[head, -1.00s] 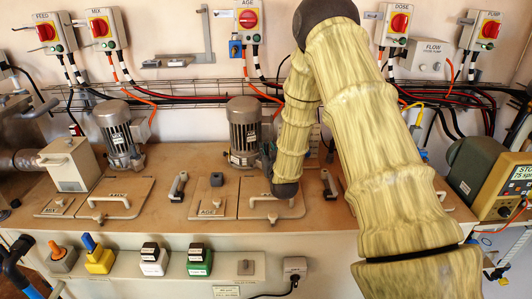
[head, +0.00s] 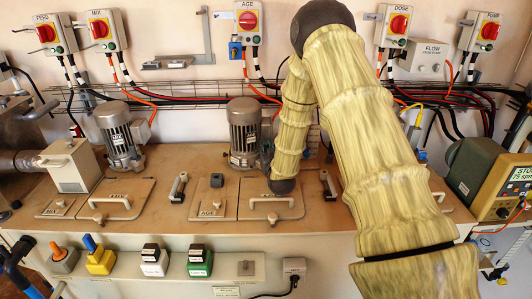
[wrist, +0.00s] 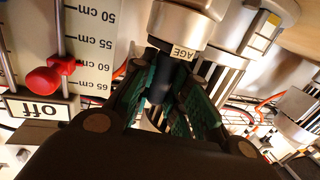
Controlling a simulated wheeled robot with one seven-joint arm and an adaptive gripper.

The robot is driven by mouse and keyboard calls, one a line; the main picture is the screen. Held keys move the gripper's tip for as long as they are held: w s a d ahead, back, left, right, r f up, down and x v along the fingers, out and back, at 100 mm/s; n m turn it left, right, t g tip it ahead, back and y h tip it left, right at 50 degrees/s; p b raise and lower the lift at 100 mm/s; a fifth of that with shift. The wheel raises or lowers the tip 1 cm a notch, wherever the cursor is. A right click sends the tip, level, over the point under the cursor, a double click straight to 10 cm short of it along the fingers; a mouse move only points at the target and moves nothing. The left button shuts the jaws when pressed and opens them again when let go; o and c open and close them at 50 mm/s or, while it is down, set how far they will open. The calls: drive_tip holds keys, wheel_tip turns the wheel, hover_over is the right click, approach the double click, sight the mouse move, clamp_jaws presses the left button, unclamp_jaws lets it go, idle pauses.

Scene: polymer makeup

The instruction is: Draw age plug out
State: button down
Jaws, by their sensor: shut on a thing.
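In the wrist view my gripper (wrist: 168,75) has its green-padded fingers closed around a dark, rounded plug (wrist: 160,90). A label reading AGE sits just above it, below a pale grey cylinder (wrist: 182,22). I take this dark piece to be the age plug; the fingers hide part of it, and I cannot tell whether it is still seated. In the head view my gripper is mostly hidden behind my forearm, only a dark bit (head: 267,157) showing right of the grey motor (head: 243,132). The AGE switch box (head: 247,20) with its red knob is on the wall above.
A wire cable tray (head: 190,90) with cables runs along the wall behind. The wrist view shows a centimetre scale (wrist: 95,45) with a red slider (wrist: 50,77) at left.

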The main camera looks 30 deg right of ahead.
drive_tip(key=shift+r+b, duration=0.5)
drive_tip(key=shift+r, duration=0.9)
drive_tip(key=d+r+b+v, duration=0.1)
drive_tip(key=b+v, duration=0.2)
drive_tip(key=v, duration=1.3)
drive_tip(key=shift+s+r, duration=0.2)
drive_tip(key=shift+r, duration=0.05)
